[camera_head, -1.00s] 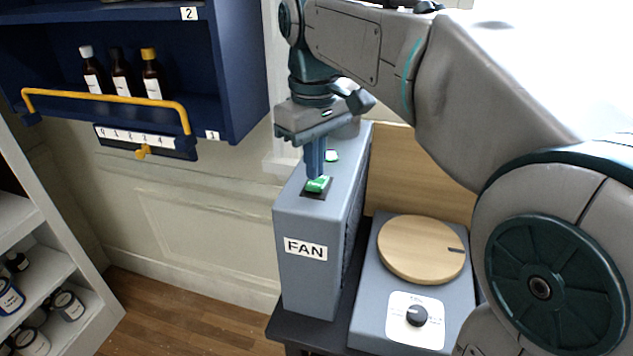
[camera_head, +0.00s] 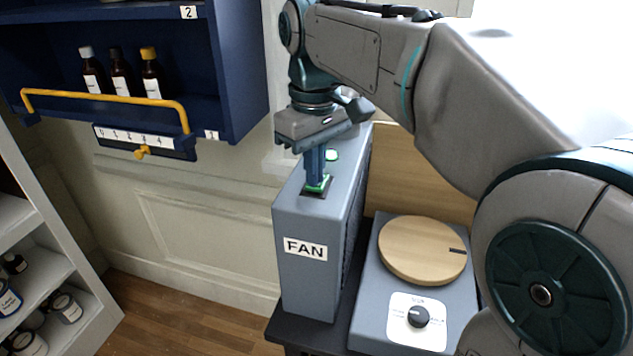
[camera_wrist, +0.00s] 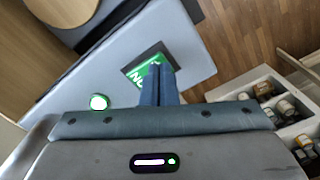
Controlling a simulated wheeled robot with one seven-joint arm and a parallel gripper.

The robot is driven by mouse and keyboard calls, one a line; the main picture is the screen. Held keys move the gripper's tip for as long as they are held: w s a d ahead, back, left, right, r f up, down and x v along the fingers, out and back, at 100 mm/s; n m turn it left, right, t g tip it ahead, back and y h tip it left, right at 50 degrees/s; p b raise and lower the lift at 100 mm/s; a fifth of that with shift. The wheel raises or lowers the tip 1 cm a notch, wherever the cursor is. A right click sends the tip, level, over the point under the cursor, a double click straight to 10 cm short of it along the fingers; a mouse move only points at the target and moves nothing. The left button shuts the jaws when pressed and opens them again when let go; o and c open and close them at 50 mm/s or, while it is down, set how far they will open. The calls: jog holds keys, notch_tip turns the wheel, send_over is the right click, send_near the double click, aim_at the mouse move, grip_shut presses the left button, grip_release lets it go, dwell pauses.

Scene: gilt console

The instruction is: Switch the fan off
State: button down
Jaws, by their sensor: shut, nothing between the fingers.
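The fan is a tall grey box (camera_head: 303,272) with a "FAN" label on its front. On its top is a green rocker switch (camera_head: 318,186) in a dark plate. The switch also shows in the wrist view (camera_wrist: 137,74), bearing white letters partly hidden by my fingers. A green indicator light (camera_head: 332,155) glows on the top behind the switch; it is lit in the wrist view too (camera_wrist: 98,102). My gripper (camera_head: 315,184) points down, shut and empty, with its fingertips at the switch. They look to be touching it.
Right of the fan stands a grey unit (camera_head: 368,318) with a round wooden disc (camera_head: 422,250) and a black knob (camera_head: 418,316). A blue wall cabinet (camera_head: 235,75) with a yellow rail (camera_head: 105,98) is at left. White shelves (camera_head: 60,270) hold jars.

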jog(key=shift+f, duration=0.2)
notch_tip(320, 180, up, 7)
jog(key=p, duration=0.6)
jog(key=shift+r+p, duration=0.1)
jog(key=shift+p, duration=0.25)
jog(key=s+d+f+m+t, duration=0.1)
jog(key=s+d+f+m, duration=0.3)
jog(key=s+d+f, duration=0.2)
jog(key=s+d+f+m+t, duration=0.2)
jog(key=s+d+f+m, duration=0.2)
jog(key=f, duration=0.6)
jog(key=s+d, duration=0.2)
jog(key=shift+s, duration=0.35)
